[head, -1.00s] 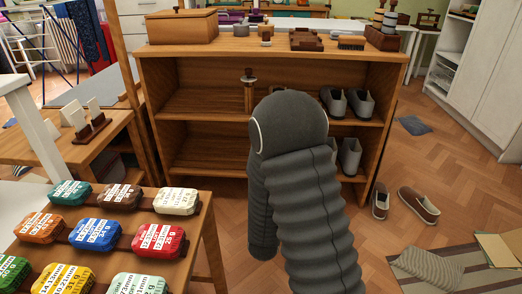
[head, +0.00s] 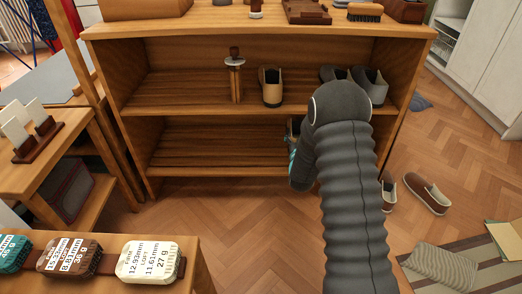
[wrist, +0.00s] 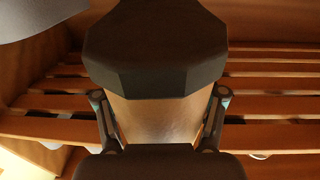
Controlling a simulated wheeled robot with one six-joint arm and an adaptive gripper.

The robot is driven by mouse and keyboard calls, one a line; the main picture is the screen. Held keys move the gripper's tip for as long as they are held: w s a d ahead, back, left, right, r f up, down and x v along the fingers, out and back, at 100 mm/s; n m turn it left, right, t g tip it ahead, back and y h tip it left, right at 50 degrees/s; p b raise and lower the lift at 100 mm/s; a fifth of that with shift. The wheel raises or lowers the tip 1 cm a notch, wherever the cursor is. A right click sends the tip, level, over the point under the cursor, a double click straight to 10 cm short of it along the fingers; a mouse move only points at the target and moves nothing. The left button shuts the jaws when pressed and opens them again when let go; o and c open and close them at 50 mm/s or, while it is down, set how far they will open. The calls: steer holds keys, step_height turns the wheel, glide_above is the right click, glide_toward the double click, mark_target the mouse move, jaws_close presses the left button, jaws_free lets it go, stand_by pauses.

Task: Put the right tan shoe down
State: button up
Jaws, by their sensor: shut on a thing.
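In the wrist view, my gripper (wrist: 160,125) is shut on a tan, smooth-sided thing, the right tan shoe (wrist: 160,112). A dark, many-sided shape covers the upper part of that view, and I cannot tell if it belongs to the shoe. Shelf slats lie behind. In the head view my arm hides most of my gripper and the held shoe, in front of the right part of the rack's lower shelf. Another tan shoe (head: 271,90) stands upright on the upper shelf of the wooden rack (head: 190,133). I cannot tell whether the held shoe touches a shelf.
Grey shoes (head: 372,84) stand on the upper shelf at right. A wooden shoe stretcher (head: 236,75) stands left of the tan shoe. The lower shelf (head: 200,150) is clear at left. Brown slip-ons (head: 428,193) lie on the floor.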

steer(key=shift+n+y, duration=0.5)
steer(key=shift+y, duration=0.3)
steer(key=w+f, duration=0.2)
steer(key=w, duration=0.1)
steer(key=w+d, duration=0.1)
steer(key=w, duration=0.1)
steer(key=shift+w+f, duration=0.1)
steer(key=shift+f, duration=0.3)
steer(key=shift+w+d+f+b, duration=0.1)
steer(key=shift+f+b, duration=0.35)
steer(key=shift+f, duration=2.1)
steer(key=shift+w+f+b, duration=0.1)
steer(key=shift+f+b, duration=0.35)
steer(key=shift+f, duration=2.1)
steer(key=o, duration=1.6)
steer(key=shift+c, duration=0.2)
